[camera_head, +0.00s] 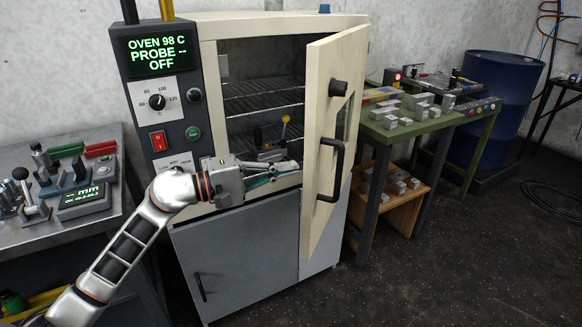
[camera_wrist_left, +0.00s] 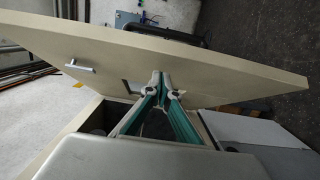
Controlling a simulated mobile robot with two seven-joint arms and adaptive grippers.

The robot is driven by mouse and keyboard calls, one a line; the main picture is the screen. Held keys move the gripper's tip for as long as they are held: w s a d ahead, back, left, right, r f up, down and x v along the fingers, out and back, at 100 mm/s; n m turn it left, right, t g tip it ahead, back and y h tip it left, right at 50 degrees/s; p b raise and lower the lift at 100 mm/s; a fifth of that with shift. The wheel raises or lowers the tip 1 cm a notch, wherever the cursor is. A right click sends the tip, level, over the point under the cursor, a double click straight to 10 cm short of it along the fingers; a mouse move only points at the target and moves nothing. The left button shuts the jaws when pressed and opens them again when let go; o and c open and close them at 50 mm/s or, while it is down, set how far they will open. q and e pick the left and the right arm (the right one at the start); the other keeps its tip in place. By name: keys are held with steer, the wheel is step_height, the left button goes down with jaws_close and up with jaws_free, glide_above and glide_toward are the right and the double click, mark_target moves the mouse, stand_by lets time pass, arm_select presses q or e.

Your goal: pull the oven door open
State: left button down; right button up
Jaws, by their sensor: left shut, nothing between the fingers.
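The oven door (camera_head: 322,130) is a cream panel hinged on the right side of the oven (camera_head: 209,66). It stands partly open, swung out toward me, with a dark bar handle (camera_head: 339,170) on its outer face. My left gripper (camera_head: 296,165) is at the opening, by the inner side of the door; its fingers are shut and empty. In the left wrist view the closed fingertips (camera_wrist_left: 159,82) are in front of the door's inner face (camera_wrist_left: 215,75); I cannot tell whether they touch it. My right gripper is not in view.
Wire racks (camera_head: 262,95) and a yellow-knobbed lever (camera_head: 285,125) show inside the oven. A control panel (camera_head: 158,100) is on its left. A grey bench (camera_head: 45,225) stands left; a green table (camera_head: 425,128) with metal blocks and a blue drum (camera_head: 490,90) are right.

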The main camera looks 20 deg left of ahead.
arm_select(q)
steer(key=shift+s+d, duration=0.1)
steer(key=shift+d, duration=0.65)
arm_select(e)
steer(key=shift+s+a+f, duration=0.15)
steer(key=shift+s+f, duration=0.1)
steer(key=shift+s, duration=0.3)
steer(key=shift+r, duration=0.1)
